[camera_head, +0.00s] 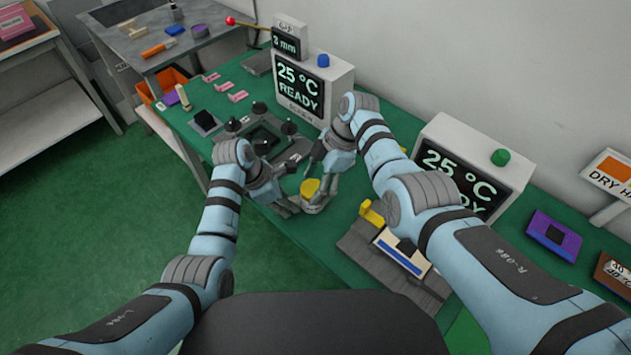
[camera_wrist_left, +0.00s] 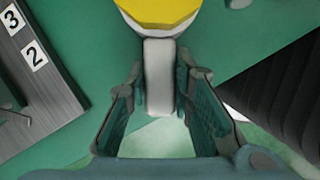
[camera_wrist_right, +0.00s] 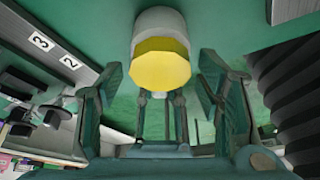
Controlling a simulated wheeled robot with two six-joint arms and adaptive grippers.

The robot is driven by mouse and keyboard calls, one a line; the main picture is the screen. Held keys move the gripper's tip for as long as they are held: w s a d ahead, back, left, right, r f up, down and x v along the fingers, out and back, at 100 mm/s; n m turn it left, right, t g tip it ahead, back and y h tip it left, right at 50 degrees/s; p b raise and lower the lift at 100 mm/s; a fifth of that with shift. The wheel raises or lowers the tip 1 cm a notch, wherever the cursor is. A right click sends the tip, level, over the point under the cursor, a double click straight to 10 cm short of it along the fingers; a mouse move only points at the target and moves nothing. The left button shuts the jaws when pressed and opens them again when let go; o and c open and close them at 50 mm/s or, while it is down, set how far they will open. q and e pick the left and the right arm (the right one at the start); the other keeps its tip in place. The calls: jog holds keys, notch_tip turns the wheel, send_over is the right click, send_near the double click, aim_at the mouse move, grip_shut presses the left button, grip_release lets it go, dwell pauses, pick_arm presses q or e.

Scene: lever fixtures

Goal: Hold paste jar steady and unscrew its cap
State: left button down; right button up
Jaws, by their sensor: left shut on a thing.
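The paste jar (camera_head: 317,205) stands upright near the front edge of the green table, with its yellow cap (camera_head: 309,187) on top. My left gripper (camera_head: 290,207) is shut on the jar's pale grey handle; the left wrist view shows this handle (camera_wrist_left: 159,78) between the fingers, below the cap. My right gripper (camera_head: 318,172) is open beside and above the jar. In the right wrist view the cap (camera_wrist_right: 160,66) and the jar's pale body (camera_wrist_right: 160,22) lie ahead of the spread, empty fingers, centred between them. The fingers look apart from the cap.
A grey fixture plate (camera_head: 262,138) with dark knobs and numbered labels is just behind the grippers. White display boxes (camera_head: 310,88) stand along the wall. A grey base with a yellow lever (camera_head: 372,213) is close to the right of the jar.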

aim_at(308, 187)
jog(key=shift+o, duration=1.1)
jog(key=shift+r, duration=1.5)
jog(key=m+t, duration=0.1)
jog(key=m, duration=0.2)
jog(key=shift+s+f, duration=0.1)
jog(key=shift+s, duration=0.05)
jog(key=shift+s+m+t, duration=0.1)
jog(key=shift+m+t, duration=0.4)
jog(key=shift+m, duration=0.6)
jog(key=shift+f, duration=1.4)
